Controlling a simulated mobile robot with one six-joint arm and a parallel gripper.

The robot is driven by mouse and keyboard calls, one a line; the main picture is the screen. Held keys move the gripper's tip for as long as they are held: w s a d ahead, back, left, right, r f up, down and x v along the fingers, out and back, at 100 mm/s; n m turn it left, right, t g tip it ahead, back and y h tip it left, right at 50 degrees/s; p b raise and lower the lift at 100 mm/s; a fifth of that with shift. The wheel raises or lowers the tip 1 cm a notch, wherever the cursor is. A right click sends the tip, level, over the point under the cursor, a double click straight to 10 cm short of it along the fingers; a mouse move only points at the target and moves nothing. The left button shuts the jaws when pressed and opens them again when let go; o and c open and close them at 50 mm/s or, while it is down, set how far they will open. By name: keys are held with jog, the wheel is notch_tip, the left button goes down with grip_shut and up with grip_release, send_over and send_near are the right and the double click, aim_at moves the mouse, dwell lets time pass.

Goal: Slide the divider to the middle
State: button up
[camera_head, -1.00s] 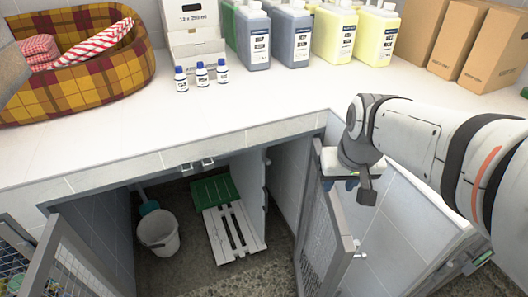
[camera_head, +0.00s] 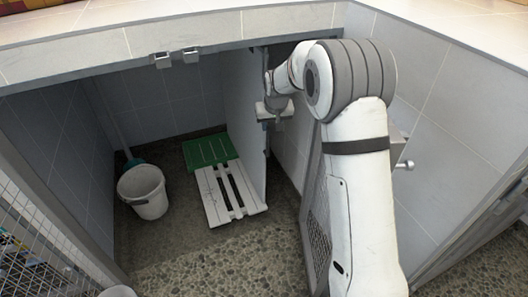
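The divider (camera_head: 240,112) is a pale grey upright panel inside the kennel under the counter, standing right of the kennel's middle. Its front edge faces me, with dark fittings on it. My gripper (camera_head: 273,122) is inside the kennel opening, close by the right side of the divider's front edge. Its fingers are small and partly hidden, so I cannot tell whether they are open or touch the divider.
A white slatted board (camera_head: 229,193) and a green one (camera_head: 209,151) lie on the floor left of the divider. A white bucket (camera_head: 143,190) stands further left. A mesh door (camera_head: 317,215) stands open at right, partly behind my arm. Pebbled floor in front is clear.

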aim_at(268, 135)
jog(key=x, duration=0.2)
jog(key=shift+w+a+f, duration=0.15)
jog(key=shift+a+f, duration=0.15)
jog(key=shift+f, duration=0.05)
jog(key=b+x, duration=0.3)
jog(key=x, duration=0.4)
jog(key=shift+f, duration=0.15)
jog(key=shift+w, duration=0.1)
jog(key=shift+c, duration=0.3)
grip_shut()
